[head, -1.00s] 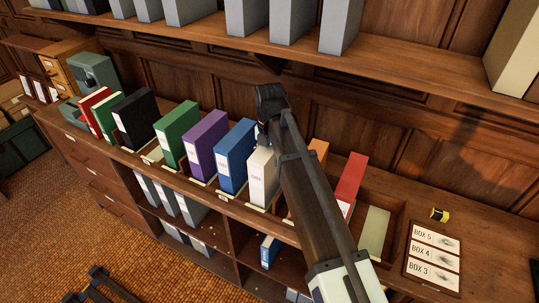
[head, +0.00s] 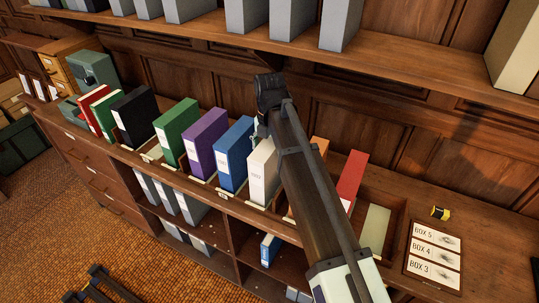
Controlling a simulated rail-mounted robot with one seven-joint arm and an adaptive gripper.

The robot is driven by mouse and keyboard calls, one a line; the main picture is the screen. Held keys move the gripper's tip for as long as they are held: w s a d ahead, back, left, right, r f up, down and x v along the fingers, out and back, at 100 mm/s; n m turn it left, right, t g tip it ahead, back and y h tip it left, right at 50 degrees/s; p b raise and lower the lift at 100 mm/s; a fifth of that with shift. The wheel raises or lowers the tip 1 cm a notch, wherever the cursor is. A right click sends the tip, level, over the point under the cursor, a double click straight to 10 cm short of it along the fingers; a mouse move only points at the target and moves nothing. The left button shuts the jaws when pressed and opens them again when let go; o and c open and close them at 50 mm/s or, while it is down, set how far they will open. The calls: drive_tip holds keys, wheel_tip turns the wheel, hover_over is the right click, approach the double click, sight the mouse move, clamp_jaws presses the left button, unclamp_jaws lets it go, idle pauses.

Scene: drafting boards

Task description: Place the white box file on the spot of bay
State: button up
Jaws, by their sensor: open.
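The white box file (head: 262,172) stands upright in the row of files on the counter, just right of the blue one. My gripper (head: 262,128) is open, above the white file's top and largely hidden behind my arm. I cannot tell whether it touches the file. The divided rack (head: 230,196) has a bare bay (head: 152,153) between the black and green files. At the right end a pale green panel (head: 374,230) lies in another bay without a file. I cannot read which bay the task names.
Blue (head: 234,155), purple (head: 205,145), green (head: 177,133) and black (head: 136,117) files stand left of the white one. A red file (head: 352,178) stands to the right. An overhead shelf (head: 390,62) holds grey boxes. Box cards (head: 434,248) lie at right.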

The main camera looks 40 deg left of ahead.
wheel_tip(320, 180, up, 10)
drive_tip(key=shift+b, duration=1.25)
